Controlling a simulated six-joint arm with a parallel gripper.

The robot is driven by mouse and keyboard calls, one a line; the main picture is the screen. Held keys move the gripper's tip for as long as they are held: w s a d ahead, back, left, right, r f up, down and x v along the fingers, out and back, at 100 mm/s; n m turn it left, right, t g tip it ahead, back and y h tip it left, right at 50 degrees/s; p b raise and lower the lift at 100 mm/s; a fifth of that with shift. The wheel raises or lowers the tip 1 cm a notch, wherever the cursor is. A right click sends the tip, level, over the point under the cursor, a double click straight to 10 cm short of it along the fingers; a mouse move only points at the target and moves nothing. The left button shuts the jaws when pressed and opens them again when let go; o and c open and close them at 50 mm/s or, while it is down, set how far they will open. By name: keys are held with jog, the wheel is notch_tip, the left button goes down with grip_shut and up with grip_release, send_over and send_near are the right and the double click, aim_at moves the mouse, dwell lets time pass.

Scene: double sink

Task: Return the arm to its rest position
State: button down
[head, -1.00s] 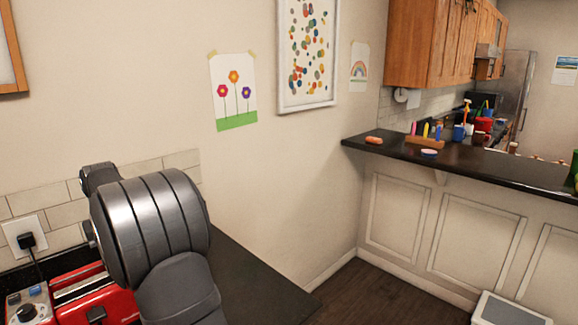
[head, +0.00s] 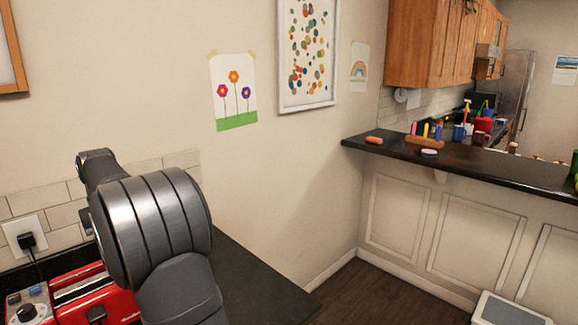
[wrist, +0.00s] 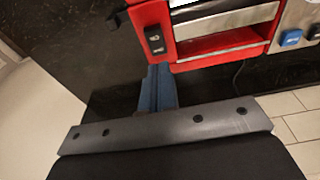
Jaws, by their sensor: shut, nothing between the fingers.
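My gripper (wrist: 159,72) shows in the wrist view as two blue-grey fingers, closed together with nothing between them. They appear in front of the dark counter, beside the lower corner of a red toaster (wrist: 220,44). I cannot tell how far above the counter they are. In the head view my grey arm fills the lower left and the gripper is out of sight. The same toaster (head: 93,293) stands there, partly hidden behind the arm.
A control box with a dark knob (head: 27,311) sits left of the toaster. A plugged-in socket (head: 25,237) is on the tiled wall. The dark counter (head: 255,285) right of the arm looks clear. A raised bar (head: 470,168) with small items stands farther right.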

jog(key=s+d+r+n+y, duration=0.4)
jog(key=d+r, duration=0.6)
jog(key=r, duration=0.1)
jog(key=shift+r+n+t, duration=0.2)
jog(key=shift+n+t, duration=0.1)
jog(key=shift+t, duration=0.1)
jog(key=shift+s+a, duration=0.1)
jog(key=shift+a, duration=0.05)
jog(key=w+a+f+m+h, duration=0.4)
jog(key=a+f, duration=0.3)
jog(key=a, duration=0.2)
jog(key=shift+a+f+m+g, duration=0.25)
jog(key=shift+a+m+g, duration=0.05)
jog(key=shift+a+g, duration=0.1)
dwell(0.5)
jog(key=shift+w, duration=0.1)
dwell(0.9)
